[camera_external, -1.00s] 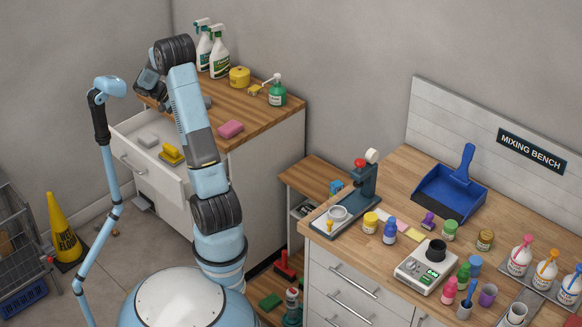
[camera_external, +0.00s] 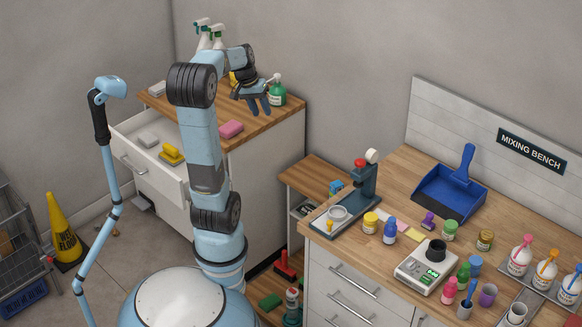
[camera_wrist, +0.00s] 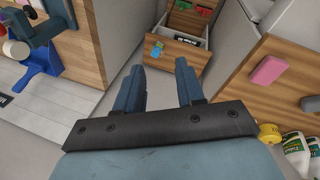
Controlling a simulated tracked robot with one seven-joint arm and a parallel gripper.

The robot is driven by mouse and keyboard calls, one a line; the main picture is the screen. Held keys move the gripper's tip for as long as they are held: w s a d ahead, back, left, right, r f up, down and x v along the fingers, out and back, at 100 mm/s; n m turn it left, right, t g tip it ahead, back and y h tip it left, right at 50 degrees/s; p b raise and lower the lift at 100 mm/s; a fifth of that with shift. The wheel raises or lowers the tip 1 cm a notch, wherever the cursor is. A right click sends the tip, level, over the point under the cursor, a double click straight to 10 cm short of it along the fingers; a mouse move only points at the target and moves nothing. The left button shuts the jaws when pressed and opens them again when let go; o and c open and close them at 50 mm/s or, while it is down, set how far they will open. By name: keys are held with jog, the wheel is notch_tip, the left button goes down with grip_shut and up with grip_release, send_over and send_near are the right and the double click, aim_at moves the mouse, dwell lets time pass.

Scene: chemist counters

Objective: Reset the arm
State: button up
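My gripper (camera_external: 260,108) hangs above the wooden top of the back counter, beside the green pump bottle (camera_external: 277,92), with its blue fingers pointing down. In the wrist view my gripper (camera_wrist: 159,68) has its two fingers apart with nothing between them, so it is open and empty. My arm rises from the round base and bends over to the right at the top. Whether the fingers are clear of the bottle in depth is hard to tell.
A pink sponge (camera_external: 231,129) lies on the counter's front edge (camera_external: 262,130). Spray bottles (camera_external: 217,38) stand behind my arm. An open drawer (camera_external: 150,165) holds a yellow brush (camera_external: 171,154). The mixing bench (camera_external: 330,248) at right carries a scale and several bottles.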

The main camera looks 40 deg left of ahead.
jog(key=s+d+r+m+t+y, duration=0.2)
jog(key=s+d+m+t, duration=0.1)
jog(key=s+d, duration=0.7)
jog(key=d+m, duration=0.1)
jog(key=d, duration=0.2)
jog(key=shift+s+d+y, duration=0.2)
jog(key=shift+d+y, duration=0.1)
jog(key=shift+d, duration=0.1)
